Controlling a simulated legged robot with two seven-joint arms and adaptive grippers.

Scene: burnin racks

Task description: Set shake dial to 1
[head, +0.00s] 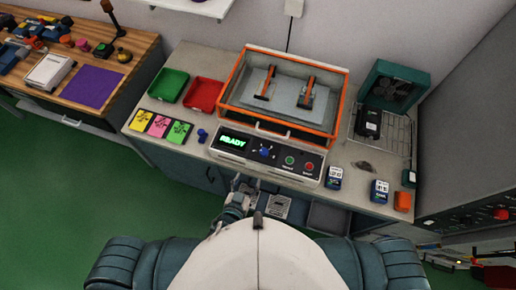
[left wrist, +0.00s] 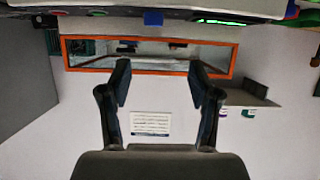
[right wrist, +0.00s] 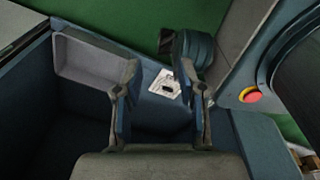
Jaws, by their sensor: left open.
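The shake dial is a small blue knob (head: 265,151) on the sloped front panel (head: 240,154) of the orange-framed shaker (head: 283,125). It sits between a green READY display (head: 235,141) and a green button (head: 289,160); its pointer setting is too small to read. In the left wrist view the blue knob (left wrist: 153,17) shows at the top edge. My left gripper (head: 247,182) is open and empty, in front of and below the panel, apart from the dial. My right gripper (right wrist: 158,72) is open and empty in the right wrist view, by the cabinet front.
A red button (head: 309,166) is at the panel's right. Green (head: 169,84) and red (head: 204,95) trays and coloured cards (head: 159,126) are at left. A small blue object (head: 202,135) stands left of the panel. A black device (head: 367,123) sits on a rack at right.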

